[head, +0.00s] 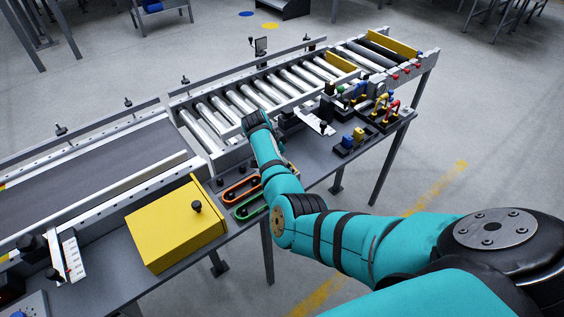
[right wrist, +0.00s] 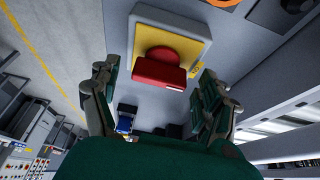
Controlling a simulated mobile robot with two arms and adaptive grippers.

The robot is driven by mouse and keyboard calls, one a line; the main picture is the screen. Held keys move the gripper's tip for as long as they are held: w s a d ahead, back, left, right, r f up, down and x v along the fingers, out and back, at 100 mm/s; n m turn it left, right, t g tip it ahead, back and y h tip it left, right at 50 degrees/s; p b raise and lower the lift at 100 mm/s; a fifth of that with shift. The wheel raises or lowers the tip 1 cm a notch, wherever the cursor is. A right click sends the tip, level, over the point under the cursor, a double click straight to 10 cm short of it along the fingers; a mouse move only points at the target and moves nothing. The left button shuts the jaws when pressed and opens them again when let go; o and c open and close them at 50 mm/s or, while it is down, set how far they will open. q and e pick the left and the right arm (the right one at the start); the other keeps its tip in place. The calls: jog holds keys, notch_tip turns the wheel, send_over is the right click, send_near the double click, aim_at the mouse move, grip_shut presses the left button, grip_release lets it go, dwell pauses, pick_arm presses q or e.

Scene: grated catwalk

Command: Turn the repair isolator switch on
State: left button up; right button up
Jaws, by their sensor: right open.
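The isolator switch has a red knob (right wrist: 158,70) on a yellow plate (right wrist: 192,48), set on a pale grey box (right wrist: 150,14) in the right wrist view. My right gripper (right wrist: 157,76) is open, with one dark green finger on each side of the knob. Clear gaps show between fingers and knob, and I see no contact. In the head view my right arm reaches over the bench and ends at its wrist (head: 257,124); I cannot make out the switch or fingertips there. My left gripper is not in view.
A roller conveyor (head: 240,97) runs behind the bench. A yellow box (head: 175,228) and orange and green looped items (head: 241,188) lie left of my arm. Padlocks (head: 383,105) stand on dark holders at right. A blue item (right wrist: 125,122) is near the left finger.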

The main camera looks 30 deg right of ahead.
jog(key=v, duration=1.2)
